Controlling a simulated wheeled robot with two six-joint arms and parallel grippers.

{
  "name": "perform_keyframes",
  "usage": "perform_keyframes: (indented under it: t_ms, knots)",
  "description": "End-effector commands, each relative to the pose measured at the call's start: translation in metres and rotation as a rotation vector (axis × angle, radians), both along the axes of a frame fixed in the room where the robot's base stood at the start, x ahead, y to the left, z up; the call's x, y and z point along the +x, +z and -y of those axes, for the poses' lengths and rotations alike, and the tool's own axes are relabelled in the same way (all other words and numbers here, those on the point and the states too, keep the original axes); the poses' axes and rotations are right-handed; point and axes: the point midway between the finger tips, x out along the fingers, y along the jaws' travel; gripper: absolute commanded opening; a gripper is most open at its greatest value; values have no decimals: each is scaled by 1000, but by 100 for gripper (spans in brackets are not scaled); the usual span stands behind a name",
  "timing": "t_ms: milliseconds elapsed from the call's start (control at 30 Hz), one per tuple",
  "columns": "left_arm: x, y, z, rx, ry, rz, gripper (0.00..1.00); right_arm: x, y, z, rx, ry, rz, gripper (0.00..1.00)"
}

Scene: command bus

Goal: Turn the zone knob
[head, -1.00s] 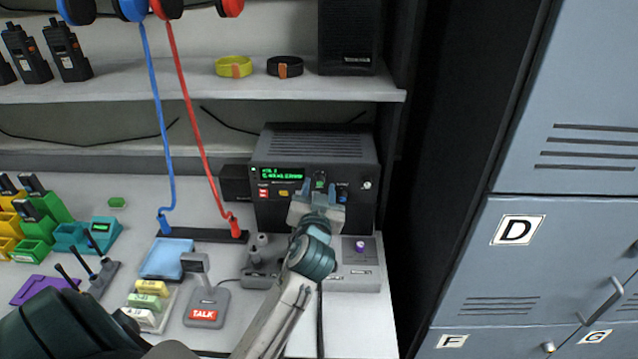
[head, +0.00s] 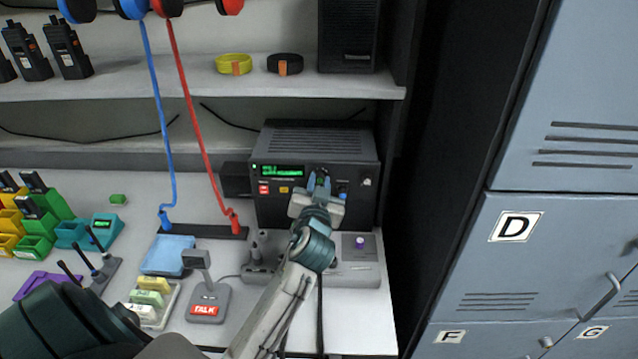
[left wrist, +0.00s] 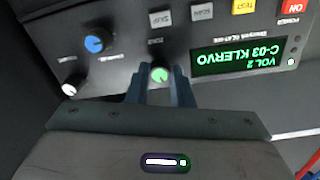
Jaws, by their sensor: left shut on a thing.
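The zone knob (left wrist: 160,73) is a small green knob on the front of a dark radio unit (head: 315,147), under the label ZONE in the left wrist view, which shows the panel upside down. My left gripper (head: 319,184) reaches the panel from below in the head view. Its two blue-grey fingers (left wrist: 168,82) are shut on the zone knob, one on each side. In the head view the fingers largely hide the knob. The green display (left wrist: 249,56) reads VOL 2 and C-03 KLERVO. My right gripper is in neither view.
A blue knob (left wrist: 94,44) and a white knob (left wrist: 69,90) sit beside the zone knob. Red and yellow buttons (head: 284,190) are to the left of my gripper. A grey box with a purple knob (head: 360,242) and a TALK microphone (head: 208,303) stand in front.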

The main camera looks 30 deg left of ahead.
Motion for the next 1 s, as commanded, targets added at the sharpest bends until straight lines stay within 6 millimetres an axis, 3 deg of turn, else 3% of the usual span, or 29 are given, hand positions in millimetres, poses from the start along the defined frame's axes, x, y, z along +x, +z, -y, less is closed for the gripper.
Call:
perform_keyframes:
  t_ms: [467, 1000]
  knots:
    - [0, 3, 0, 284, 0, -177, 0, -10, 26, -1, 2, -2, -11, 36]
    - [0, 1, 0, 535, -1, -330, 0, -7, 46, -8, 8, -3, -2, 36]
